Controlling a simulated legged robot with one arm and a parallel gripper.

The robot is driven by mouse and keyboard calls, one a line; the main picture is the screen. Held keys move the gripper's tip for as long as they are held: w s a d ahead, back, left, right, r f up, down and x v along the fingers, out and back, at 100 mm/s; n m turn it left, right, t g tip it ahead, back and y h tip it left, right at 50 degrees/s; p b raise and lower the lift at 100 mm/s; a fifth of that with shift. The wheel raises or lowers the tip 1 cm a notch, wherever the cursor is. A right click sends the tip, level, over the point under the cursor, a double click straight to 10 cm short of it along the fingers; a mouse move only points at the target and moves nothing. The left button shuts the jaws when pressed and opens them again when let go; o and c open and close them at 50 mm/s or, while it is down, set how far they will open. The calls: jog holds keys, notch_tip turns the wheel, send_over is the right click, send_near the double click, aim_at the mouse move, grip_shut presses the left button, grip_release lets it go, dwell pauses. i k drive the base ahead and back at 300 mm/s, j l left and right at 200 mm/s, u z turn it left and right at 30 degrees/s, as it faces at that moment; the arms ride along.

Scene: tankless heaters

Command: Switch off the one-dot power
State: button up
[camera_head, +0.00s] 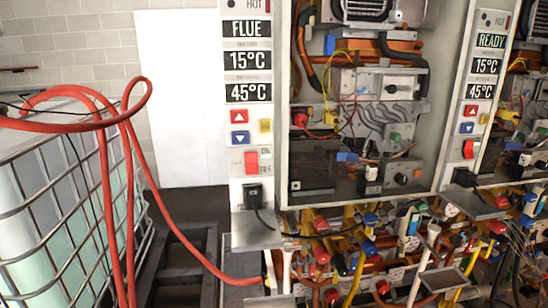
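Two heater control panels are in view. The left panel (249,130) has displays reading FLUE, 15°C and 45°C, a single small dark dot near its top edge, and a red power switch (251,161) beside small on/off marks. The right panel (488,60) reads READY, 15°C and 45°C, with a red power switch (469,149) low on it. The exact position of either switch is hard to tell. My gripper is not in view.
An open heater cabinet (360,185) with wires stands between the panels. Pipes and valves (365,250) crowd below. A black plug (253,195) sits under the left switch. A red hose (165,195) loops over a caged tank (60,210) at left.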

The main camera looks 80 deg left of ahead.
aim_at(251, 162)
jog(key=k+j+u, duration=0.1)
jog(key=k+u, duration=0.2)
jog(key=u, duration=0.2)
jog(key=k+j+u, duration=0.2)
jog(key=u, duration=0.25)
jog(key=k+u, duration=0.1)
jog(key=u, duration=1.45)
